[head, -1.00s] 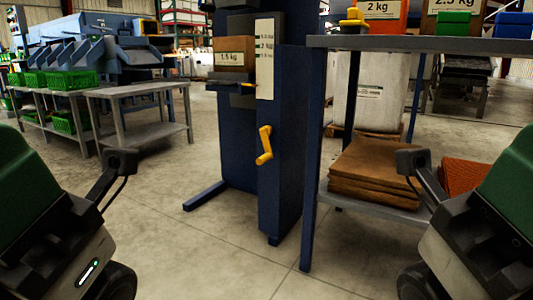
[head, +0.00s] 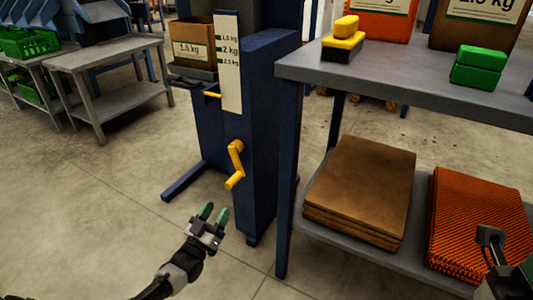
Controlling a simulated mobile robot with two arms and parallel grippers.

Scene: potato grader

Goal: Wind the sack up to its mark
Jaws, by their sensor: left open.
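The brown paper sack (head: 191,44), labelled 1.5 kg, stands upright on a small dark platform (head: 196,75) at the blue machine. Beside it a pale scale board (head: 229,65) carries marks for 1.5, 2 and 2.5 kg. A yellow pointer (head: 212,95) sits left of the board, below the 2.5 kg mark. The yellow crank (head: 236,163) is on the machine's front, its handle low. My left gripper (head: 213,212) is open and empty, with green fingertips, below and left of the crank handle and apart from it.
A grey shelf table (head: 400,80) stands right of the machine, with yellow and green blocks and sacks on top. Brown sacks (head: 361,185) and orange net (head: 480,220) lie on its lower shelf. The machine's blue foot (head: 183,180) sticks out left. Floor in front is clear.

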